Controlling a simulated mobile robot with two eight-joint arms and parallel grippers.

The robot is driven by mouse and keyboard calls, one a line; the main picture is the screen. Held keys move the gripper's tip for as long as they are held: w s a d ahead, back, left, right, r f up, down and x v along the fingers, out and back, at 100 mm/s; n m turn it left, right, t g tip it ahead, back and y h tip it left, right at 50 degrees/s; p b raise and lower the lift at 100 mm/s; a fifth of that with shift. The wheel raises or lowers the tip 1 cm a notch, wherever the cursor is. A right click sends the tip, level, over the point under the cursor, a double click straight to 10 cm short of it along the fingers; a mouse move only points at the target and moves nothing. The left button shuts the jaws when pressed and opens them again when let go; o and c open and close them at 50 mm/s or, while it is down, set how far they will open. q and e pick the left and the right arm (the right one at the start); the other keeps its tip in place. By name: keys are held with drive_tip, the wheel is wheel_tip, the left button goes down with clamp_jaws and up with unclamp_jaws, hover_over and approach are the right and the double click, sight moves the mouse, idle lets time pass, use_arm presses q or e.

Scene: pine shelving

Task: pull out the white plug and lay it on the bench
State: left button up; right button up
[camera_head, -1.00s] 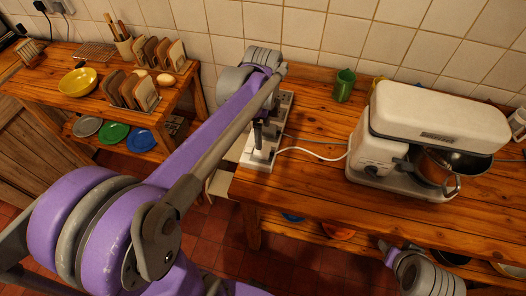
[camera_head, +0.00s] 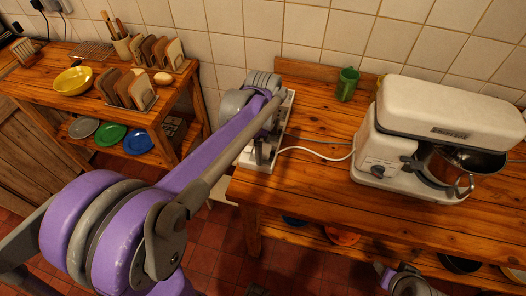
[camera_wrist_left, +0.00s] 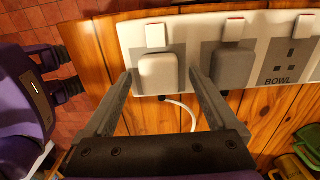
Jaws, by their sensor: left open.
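The white plug (camera_wrist_left: 158,72) sits in the left visible socket of a white power strip (camera_wrist_left: 190,26) on the bench (camera_head: 325,185). A white cord runs below it. My left gripper (camera_wrist_left: 160,76) is open, with one fingertip on each side of the plug in the wrist view. I cannot tell whether the fingers touch it. In the head view my left gripper (camera_head: 260,150) is over the front end of the strip (camera_head: 257,166), and my arm hides most of the plugs. My right gripper is not clearly visible; only part of that arm shows at the bottom right.
A grey plug (camera_wrist_left: 233,67) sits beside the white one, close to the right finger. Further right is an empty socket marked BOWL (camera_wrist_left: 291,66). A white mixer (camera_head: 450,110) and a green mug (camera_head: 347,84) stand on the bench.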

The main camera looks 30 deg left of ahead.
idle(0.8)
use_arm(q)
clamp_jaws()
drive_tip(key=shift+r, duration=0.1)
use_arm(e)
drive_tip(key=shift+r, duration=0.1)
use_arm(q)
drive_tip(key=shift+r+p, duration=1.6)
drive_tip(key=shift+r, duration=1.35)
use_arm(e)
drive_tip(key=shift+w+r, duration=0.3)
drive_tip(key=shift+r, duration=0.4)
drive_tip(key=shift+w+r, duration=0.25)
drive_tip(key=shift+r, duration=0.5)
drive_tip(key=shift+w+r, duration=0.3)
drive_tip(key=shift+r, duration=0.4)
